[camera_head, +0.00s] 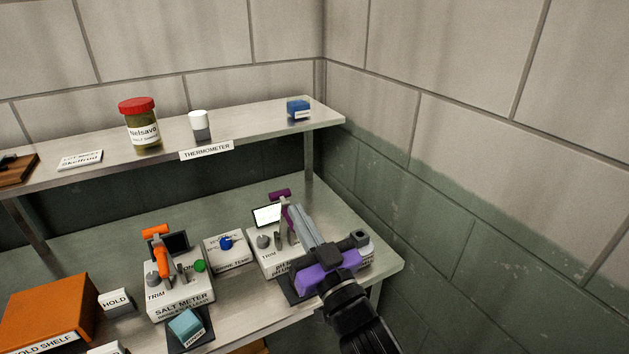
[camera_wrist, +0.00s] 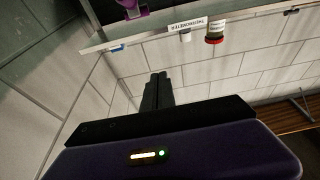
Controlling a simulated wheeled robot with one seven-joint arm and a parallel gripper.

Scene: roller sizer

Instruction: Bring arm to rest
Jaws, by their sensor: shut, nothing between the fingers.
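My gripper (camera_head: 308,226) is in front of the right-hand meter box (camera_head: 262,262) in the head view and hides part of it. Its fingers are shut with nothing between them. In the wrist view my gripper's fingers (camera_wrist: 158,92) stand together, with the wall behind them. I cannot tell whether the gripper touches the meter box. A purple-topped handle (camera_head: 280,194) stands on that box, just behind my fingertips.
The salt meter (camera_head: 180,298) with an orange handle and the brine temperature box (camera_head: 229,255) stand to the left. An orange box (camera_head: 50,312) is at the far left. The upper shelf (camera_head: 262,128) holds a red-lidded jar (camera_head: 142,126). Walls close in at right.

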